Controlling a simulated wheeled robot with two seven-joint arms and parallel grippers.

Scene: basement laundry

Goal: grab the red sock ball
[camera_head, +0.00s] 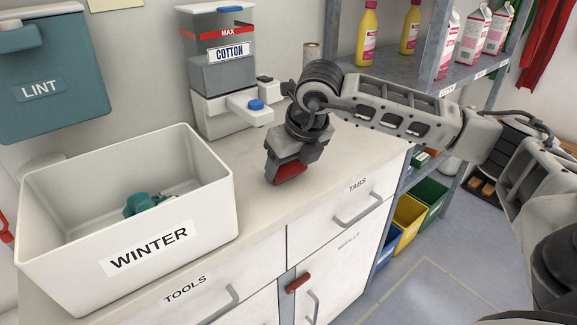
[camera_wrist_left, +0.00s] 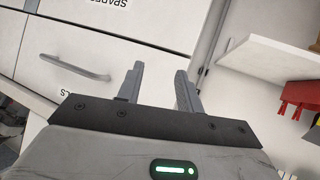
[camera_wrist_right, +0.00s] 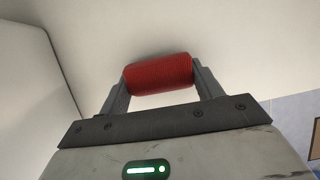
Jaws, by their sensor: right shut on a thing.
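The red sock ball (camera_wrist_right: 158,74) is a rounded red roll between the two fingers of my right gripper (camera_wrist_right: 158,88) in the right wrist view. In the head view the right gripper (camera_head: 290,168) points down at the counter, with the red sock ball (camera_head: 291,173) at its tips. The fingers touch both ends of the roll. I cannot tell whether the roll still touches the counter. My left gripper (camera_wrist_left: 160,85) shows only in the left wrist view. Its fingers are apart with nothing between them, in front of white drawers.
A white WINTER bin (camera_head: 215,205) with teal items (camera_head: 148,203) inside stands on the counter (camera_head: 262,215), left of the right gripper. A COTTON dispenser (camera_head: 222,75) stands behind. A grey shelf (camera_head: 400,72) with bottles and cartons is at the right. The counter's front edge is close.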

